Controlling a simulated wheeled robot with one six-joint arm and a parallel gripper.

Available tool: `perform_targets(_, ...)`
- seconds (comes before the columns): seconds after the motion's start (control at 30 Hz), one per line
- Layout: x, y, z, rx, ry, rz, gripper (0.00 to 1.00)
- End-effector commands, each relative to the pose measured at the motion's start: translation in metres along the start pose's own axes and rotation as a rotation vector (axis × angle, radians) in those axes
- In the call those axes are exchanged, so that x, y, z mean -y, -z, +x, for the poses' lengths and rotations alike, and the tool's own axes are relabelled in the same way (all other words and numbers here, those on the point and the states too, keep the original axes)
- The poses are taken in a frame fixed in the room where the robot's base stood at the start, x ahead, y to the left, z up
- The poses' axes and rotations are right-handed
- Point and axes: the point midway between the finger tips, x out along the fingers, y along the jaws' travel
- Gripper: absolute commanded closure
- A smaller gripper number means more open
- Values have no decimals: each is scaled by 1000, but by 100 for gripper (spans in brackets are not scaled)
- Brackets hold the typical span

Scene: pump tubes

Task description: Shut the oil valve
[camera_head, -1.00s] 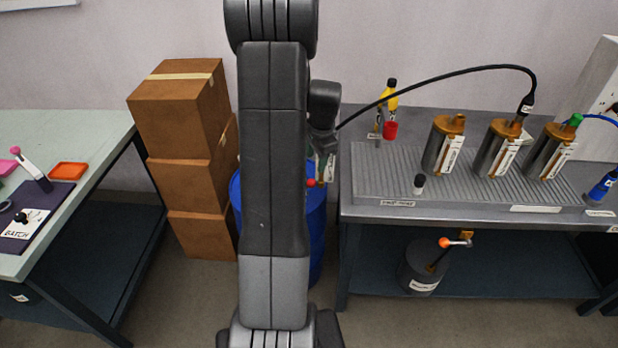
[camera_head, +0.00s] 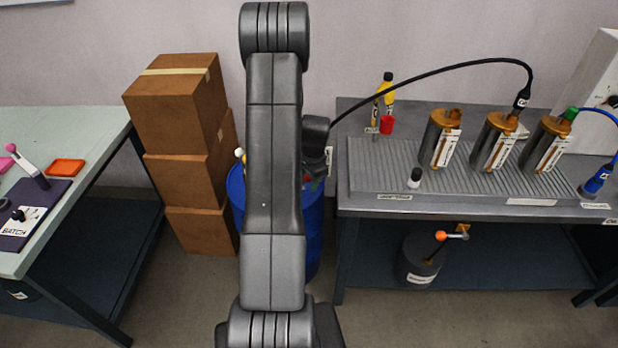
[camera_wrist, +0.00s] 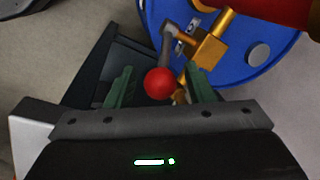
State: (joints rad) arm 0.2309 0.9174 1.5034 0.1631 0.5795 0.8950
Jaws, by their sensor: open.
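A blue drum (camera_head: 312,235) stands on the floor between the two benches, mostly behind my arm; its lid shows in the wrist view (camera_wrist: 228,72). A brass valve (camera_wrist: 212,45) sits on the lid, with a grey lever (camera_wrist: 166,50) ending in a red ball knob (camera_wrist: 159,83). My gripper (camera_wrist: 160,67) is open, its green fingers on either side of the red knob and lever, apart from the knob as far as I can see. In the head view my arm hides most of the gripper and the valve.
A grey can (camera_head: 418,262) with an orange-knobbed lever (camera_head: 441,235) stands on the right bench's lower shelf. Stacked cardboard boxes (camera_head: 190,180) are left of the drum. The right bench's edge (camera_head: 470,207) is close by. A red body (camera_wrist: 283,12) shows above the valve.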

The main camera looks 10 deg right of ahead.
Motion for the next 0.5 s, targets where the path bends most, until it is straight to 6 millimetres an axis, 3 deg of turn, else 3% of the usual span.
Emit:
perform_targets(0.1, 0, 0, 0, 0, 0, 0, 54)
perform_targets(0.33, 0, 0, 0, 0, 0, 0, 99)
perform_targets(0.5, 0, 0, 0, -1, -1, -1, 100)
